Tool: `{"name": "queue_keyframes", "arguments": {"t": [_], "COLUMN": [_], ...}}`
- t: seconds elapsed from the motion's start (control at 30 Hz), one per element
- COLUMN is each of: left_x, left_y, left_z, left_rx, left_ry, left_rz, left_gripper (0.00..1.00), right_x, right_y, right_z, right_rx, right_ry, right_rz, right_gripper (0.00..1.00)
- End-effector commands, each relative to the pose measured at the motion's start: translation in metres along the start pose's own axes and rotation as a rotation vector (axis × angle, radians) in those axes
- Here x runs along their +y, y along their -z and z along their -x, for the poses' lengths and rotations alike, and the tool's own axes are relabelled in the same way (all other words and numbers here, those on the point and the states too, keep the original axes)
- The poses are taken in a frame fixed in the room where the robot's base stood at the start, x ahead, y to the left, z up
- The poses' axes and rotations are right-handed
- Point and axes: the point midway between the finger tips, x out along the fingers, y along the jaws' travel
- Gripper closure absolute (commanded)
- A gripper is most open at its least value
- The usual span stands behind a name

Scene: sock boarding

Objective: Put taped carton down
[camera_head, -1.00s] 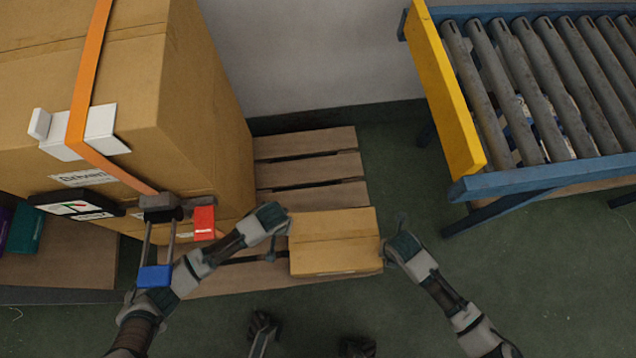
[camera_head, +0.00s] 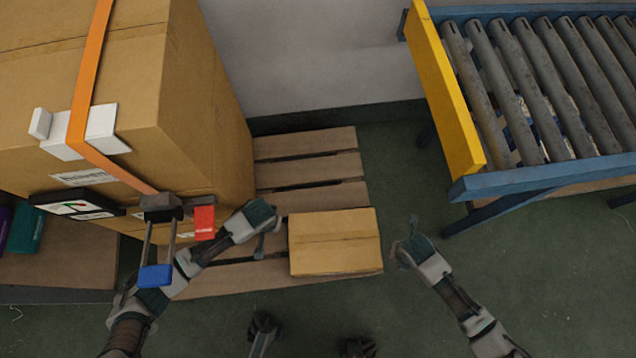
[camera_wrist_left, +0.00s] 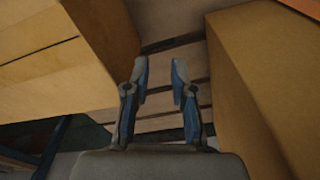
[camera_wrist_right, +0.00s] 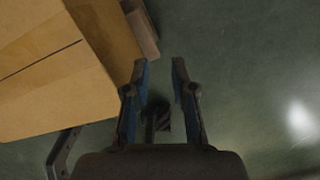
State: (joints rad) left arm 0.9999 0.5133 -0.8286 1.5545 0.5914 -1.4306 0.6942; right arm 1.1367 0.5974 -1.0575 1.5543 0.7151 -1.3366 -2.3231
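The taped carton (camera_head: 335,243) is a small brown box resting flat on the right end of the wooden pallet (camera_head: 310,169). It also shows at the left of the left wrist view (camera_wrist_left: 50,45) and of the right wrist view (camera_wrist_right: 60,70). My left gripper (camera_head: 270,228) is just left of the carton, apart from it. Its fingers (camera_wrist_left: 158,85) are parted with nothing between them. My right gripper (camera_head: 403,245) is right of the carton with a clear gap, over the floor. Its fingers (camera_wrist_right: 160,80) are also parted and empty.
A large strapped box stack (camera_head: 215,120) stands on the pallet close to my left arm. A roller conveyor (camera_head: 470,185) with a yellow end plate stands at the upper right. Green floor (camera_head: 400,170) is clear between pallet and conveyor.

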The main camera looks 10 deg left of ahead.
Motion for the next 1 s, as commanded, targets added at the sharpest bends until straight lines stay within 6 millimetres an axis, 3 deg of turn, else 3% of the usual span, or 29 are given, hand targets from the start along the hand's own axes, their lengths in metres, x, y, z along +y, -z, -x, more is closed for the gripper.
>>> {"name": "queue_keyframes", "arguments": {"t": [0.23, 0.27, 0.4, 0.43, 0.77, 1.0], "left_x": [-0.001, -0.001, -0.001, -0.001, 0.001, 0.030], "left_y": [0.000, 0.000, 0.000, 0.000, 0.000, 0.001], "left_z": [0.000, 0.000, 0.000, 0.000, 0.000, 0.000], "left_rx": [0.000, 0.000, 0.000, 0.000, 0.000, 0.000], "left_ry": [0.001, 0.001, 0.002, 0.002, 0.001, -0.003], "left_rz": [0.001, 0.001, 0.001, 0.001, 0.000, -0.002], "left_gripper": [0.75, 0.70, 0.35, 0.33, 0.33, 0.33], "right_x": [-0.001, -0.001, -0.001, -0.001, -0.001, -0.001], "right_y": [0.000, 0.000, 0.000, 0.000, 0.000, 0.000], "right_z": [0.000, 0.000, 0.000, 0.000, 0.000, 0.000], "right_rx": [0.000, 0.000, 0.000, 0.000, 0.000, 0.001], "right_ry": [0.001, 0.001, 0.001, 0.002, 0.002, 0.002], "right_rz": [0.000, 0.000, -0.001, -0.001, -0.001, 0.000], "right_gripper": [0.75, 0.75, 0.75, 0.75, 0.75, 0.75]}}
